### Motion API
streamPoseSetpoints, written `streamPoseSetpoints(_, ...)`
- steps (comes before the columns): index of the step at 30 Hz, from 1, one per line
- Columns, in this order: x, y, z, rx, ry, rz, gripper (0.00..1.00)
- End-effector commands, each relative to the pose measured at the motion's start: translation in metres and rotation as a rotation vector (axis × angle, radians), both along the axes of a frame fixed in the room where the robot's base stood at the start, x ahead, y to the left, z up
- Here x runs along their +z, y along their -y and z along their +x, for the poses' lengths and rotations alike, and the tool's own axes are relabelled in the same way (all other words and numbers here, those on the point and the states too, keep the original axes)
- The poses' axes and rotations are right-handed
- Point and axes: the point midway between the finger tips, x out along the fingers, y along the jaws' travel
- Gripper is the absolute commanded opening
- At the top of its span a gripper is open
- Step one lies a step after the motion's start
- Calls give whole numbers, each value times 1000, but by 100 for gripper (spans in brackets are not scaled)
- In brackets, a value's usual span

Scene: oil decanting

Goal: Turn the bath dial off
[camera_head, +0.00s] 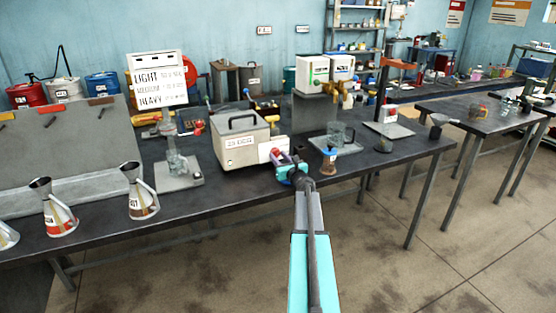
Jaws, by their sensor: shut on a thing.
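The bath is a grey box (239,134) with a dark handle on its lid and a white label on its front. It stands near the front edge of the long dark workbench. A white panel (271,148) sits at its right front. My gripper (279,158), with pink and teal parts, is at that panel, and my arm reaches up to it from below. It is shut on the bath dial, which the jaws hide. I cannot see which way the dial points.
A brown-and-blue bottle (328,160) stands close right of my gripper. A glass jug (340,135) on a plate is behind it. Funnel-topped cans (141,200) stand at the left front of the bench. A white sign (158,83) stands behind.

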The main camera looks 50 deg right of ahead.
Motion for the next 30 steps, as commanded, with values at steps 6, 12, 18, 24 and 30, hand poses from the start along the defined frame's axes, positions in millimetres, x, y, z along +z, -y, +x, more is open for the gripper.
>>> streamPoseSetpoints(6,-1,-2,4,6,-22,-70,11)
streamPoseSetpoints(12,-2,-2,4,6,-59,-163,11)
streamPoseSetpoints(18,-2,-2,4,6,-102,-273,11)
streamPoseSetpoints(24,-1,-1,4,6,-147,-385,11)
streamPoseSetpoints(30,-1,-1,3,5,-194,-501,11)
